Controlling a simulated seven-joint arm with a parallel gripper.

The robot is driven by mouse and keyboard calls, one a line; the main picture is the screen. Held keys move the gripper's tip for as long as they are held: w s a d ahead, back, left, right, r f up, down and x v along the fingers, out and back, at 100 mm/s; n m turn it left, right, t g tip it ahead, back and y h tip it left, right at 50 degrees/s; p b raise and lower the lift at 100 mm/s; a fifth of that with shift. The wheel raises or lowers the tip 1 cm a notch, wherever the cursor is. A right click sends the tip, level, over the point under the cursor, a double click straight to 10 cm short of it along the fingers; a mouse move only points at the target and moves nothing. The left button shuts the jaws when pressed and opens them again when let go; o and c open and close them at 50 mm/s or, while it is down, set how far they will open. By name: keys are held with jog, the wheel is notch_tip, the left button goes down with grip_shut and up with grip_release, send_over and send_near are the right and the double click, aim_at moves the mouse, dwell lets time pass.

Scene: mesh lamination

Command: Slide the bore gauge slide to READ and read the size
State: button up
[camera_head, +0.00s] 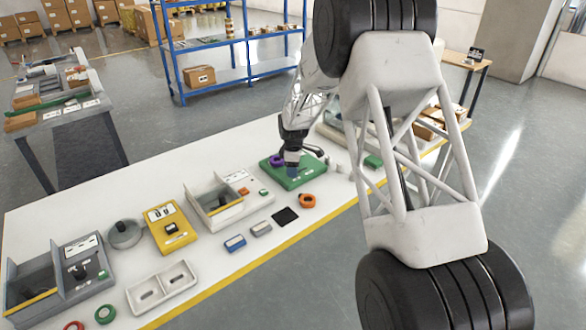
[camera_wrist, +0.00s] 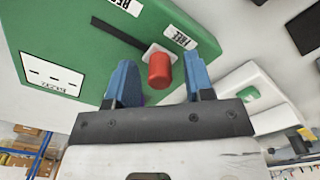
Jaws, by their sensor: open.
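The bore gauge is a green box (camera_head: 285,178) on the white table; my gripper (camera_head: 291,163) is over it. In the wrist view the green box (camera_wrist: 80,35) has a dark slot with a red slide knob (camera_wrist: 159,70) on a pale base at the end beside the FREE label (camera_wrist: 180,38). The READ label (camera_wrist: 125,5) is near the other end, partly cut off. A white panel (camera_wrist: 52,77) shows dark dashes. My gripper (camera_wrist: 161,82) is open, its blue fingers on either side of the knob in the picture; contact cannot be told.
An orange ring (camera_head: 307,200), a black pad (camera_head: 285,216) and a grey-white tray box (camera_head: 215,205) stand nearby. A yellow device (camera_head: 167,228) is farther left.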

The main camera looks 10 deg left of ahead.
aim_at(304, 169)
grip_shut()
jog(key=shift+w+d, duration=2)
jog(key=shift+d, duration=0.05)
jog(key=shift+c, duration=1.4)
grip_release()
jog(key=shift+w, duration=0.1)
jog(key=shift+o, duration=1.4)
notch_tip(304, 169, up, 8)
